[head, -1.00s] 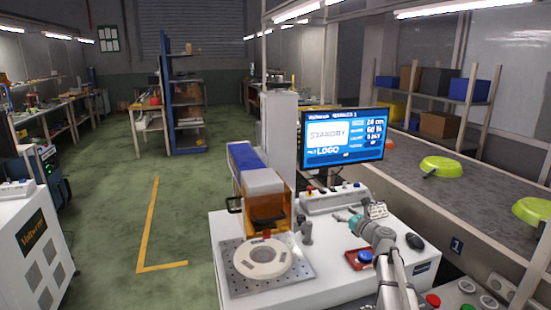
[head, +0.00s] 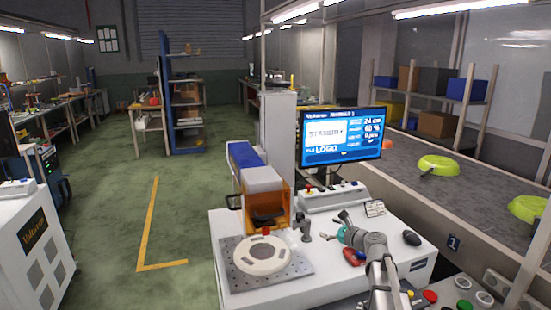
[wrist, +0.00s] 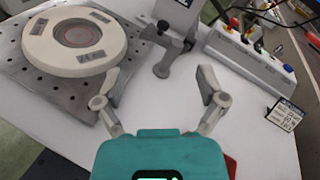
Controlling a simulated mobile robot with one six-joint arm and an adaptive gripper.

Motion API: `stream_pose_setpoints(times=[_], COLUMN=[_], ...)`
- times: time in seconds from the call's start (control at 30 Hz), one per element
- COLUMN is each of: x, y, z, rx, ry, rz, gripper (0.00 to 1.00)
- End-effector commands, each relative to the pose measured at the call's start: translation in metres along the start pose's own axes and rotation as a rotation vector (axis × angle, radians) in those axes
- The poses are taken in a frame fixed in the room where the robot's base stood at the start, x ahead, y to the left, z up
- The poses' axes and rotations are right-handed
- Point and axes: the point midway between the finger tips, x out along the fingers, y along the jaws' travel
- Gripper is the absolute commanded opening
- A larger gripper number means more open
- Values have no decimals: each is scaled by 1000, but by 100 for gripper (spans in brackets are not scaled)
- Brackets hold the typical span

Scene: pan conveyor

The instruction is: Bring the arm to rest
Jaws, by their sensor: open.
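My gripper (wrist: 160,90) is open in the wrist view, with its two fingers apart and nothing between them. In the head view my gripper (head: 343,227) is over the right part of the white machine table (head: 325,270). It points away from me toward the monitor side. The round pale fixture (wrist: 75,42) on its perforated metal plate (wrist: 25,75) lies to the left of my fingers in the wrist view. The same fixture (head: 263,254) shows in the head view, with no pan on it.
A monitor (head: 342,136) reading STANDBY stands behind the table. A control box (head: 333,197), a small sign (head: 375,208) and a black mouse (head: 411,238) are close to my arm. Green pans (head: 440,165) lie on the conveyor (head: 470,190) at right. The floor at left is open.

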Motion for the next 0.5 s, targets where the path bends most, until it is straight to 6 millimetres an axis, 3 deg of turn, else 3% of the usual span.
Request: stream_pose_setpoints(times=[0.27, 0.5], x=[-12, -43], y=[81, 154], z=[-16, -44], rx=[-432, -884], ry=[129, 225], rz=[242, 565], gripper=[90, 90])
